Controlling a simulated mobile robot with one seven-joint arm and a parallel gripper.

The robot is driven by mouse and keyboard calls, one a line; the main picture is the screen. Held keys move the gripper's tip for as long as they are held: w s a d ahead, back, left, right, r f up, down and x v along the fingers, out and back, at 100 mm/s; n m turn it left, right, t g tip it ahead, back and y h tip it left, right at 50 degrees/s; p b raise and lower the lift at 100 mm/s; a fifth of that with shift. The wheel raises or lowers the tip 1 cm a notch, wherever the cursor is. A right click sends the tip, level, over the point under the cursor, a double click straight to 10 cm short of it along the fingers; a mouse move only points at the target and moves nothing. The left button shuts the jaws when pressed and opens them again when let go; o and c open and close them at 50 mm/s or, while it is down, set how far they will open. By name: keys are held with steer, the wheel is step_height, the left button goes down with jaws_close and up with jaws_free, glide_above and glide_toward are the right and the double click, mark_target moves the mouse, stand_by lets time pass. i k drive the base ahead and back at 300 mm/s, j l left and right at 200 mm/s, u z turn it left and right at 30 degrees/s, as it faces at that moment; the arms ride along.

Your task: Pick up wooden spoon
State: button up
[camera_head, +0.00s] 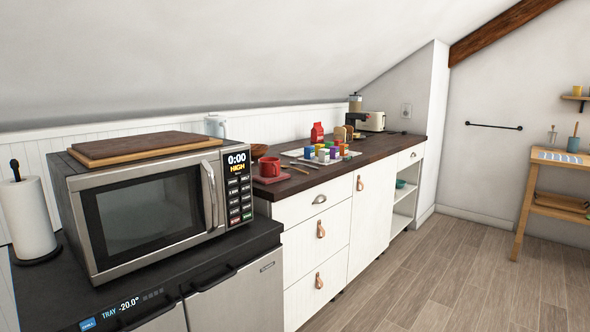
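Two thin long utensils lie on the dark wooden counter, between the red mug (270,167) and the white tray. One of them, a brownish utensil (294,168), may be the wooden spoon, but it is too small to tell for sure. A blue cup (573,144) on the wooden side table at the far right has a thin stick-like handle standing in it, which may also be a wooden utensil. My gripper is not in view.
A microwave (150,205) with a wooden board (145,148) on top stands in the left foreground, beside a paper towel roll (27,218). A white tray (343,159) holds several coloured cups. A toaster (371,121) is at the counter's far end. The wooden floor (450,290) at right is clear.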

mark_target(284, 167)
steer(key=i+l+u, duration=0.2)
steer(key=i+l, duration=0.8)
steer(key=i, duration=0.4)
steer(key=i+l+u, duration=0.2)
steer(key=i+l, duration=1)
steer(key=i+j, duration=0.35)
steer(key=j, duration=0.2)
